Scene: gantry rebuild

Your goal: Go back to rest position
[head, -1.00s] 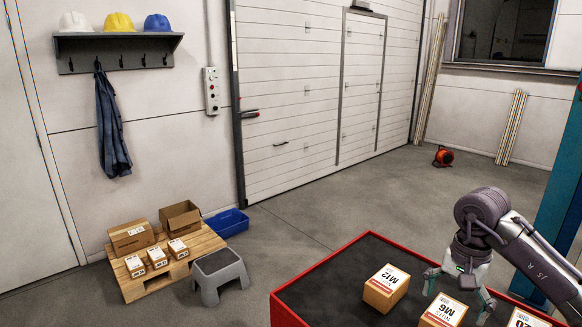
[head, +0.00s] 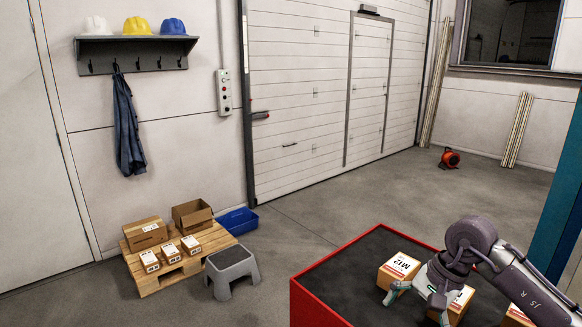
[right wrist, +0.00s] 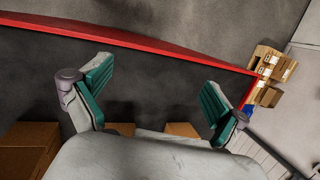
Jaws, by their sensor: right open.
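My right gripper (head: 416,302) is open, with its fingers spread, over the red-edged table at the right of the head view. In the right wrist view its two green-padded fingers (right wrist: 155,92) stand wide apart with nothing between them. The box marked M12 (head: 399,270) stands on the dark table top, just behind the gripper. A second box (head: 462,299) is partly hidden by the gripper and arm. My left gripper is not in the head view.
The red table rim (head: 335,255) bounds the dark top. A pallet (head: 150,283) with several boxes, a grey step stool (head: 231,270) and a blue bin (head: 238,220) stand on the floor at left. An orange reel (head: 449,158) lies farther back. The middle floor is clear.

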